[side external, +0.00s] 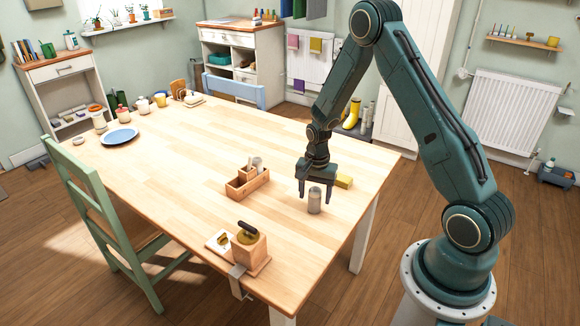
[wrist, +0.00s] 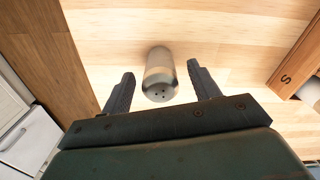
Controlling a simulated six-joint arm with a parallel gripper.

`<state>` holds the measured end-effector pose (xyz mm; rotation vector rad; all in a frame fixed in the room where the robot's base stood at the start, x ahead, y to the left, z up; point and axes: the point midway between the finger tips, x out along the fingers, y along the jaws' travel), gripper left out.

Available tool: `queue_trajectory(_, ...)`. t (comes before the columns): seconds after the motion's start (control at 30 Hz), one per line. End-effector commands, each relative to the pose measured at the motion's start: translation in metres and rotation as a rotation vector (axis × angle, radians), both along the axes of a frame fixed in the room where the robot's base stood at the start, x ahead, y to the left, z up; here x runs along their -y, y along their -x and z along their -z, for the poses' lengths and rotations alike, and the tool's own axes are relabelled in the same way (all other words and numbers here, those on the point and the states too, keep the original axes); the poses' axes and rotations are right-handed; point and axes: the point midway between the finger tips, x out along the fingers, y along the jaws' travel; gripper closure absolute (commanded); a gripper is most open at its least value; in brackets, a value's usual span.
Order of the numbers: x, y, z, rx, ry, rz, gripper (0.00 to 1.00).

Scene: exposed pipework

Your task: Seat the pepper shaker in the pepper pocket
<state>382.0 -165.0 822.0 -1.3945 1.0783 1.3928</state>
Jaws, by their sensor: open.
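A grey cylindrical shaker (side external: 315,203) stands upright on the table toward its right side. In the wrist view the shaker (wrist: 159,72) shows several small holes in its top. My gripper (side external: 316,195) points down over it. In the wrist view my gripper's fingers (wrist: 161,86) are open, one on each side of the shaker, with visible gaps. A wooden caddy (side external: 236,191) stands left of the shaker and holds pale upright items. In the wrist view the caddy (wrist: 287,78) shows a letter S on its side. The pepper pocket cannot be made out clearly.
A yellow block (side external: 344,181) lies just behind and right of the shaker. A blue plate (side external: 120,136) and jars are at the far left. The table (side external: 180,170) middle is clear.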

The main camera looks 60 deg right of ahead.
Motion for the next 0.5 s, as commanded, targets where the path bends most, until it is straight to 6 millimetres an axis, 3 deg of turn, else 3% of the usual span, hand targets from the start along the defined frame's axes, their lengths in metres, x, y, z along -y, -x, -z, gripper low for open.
queue_trajectory(0.23,0.0000,0.0000,-0.0002,0.000,0.000,0.000,0.39)
queue_trajectory(0.5,0.0000,0.0000,-0.0003,0.000,0.000,0.000,0.88)
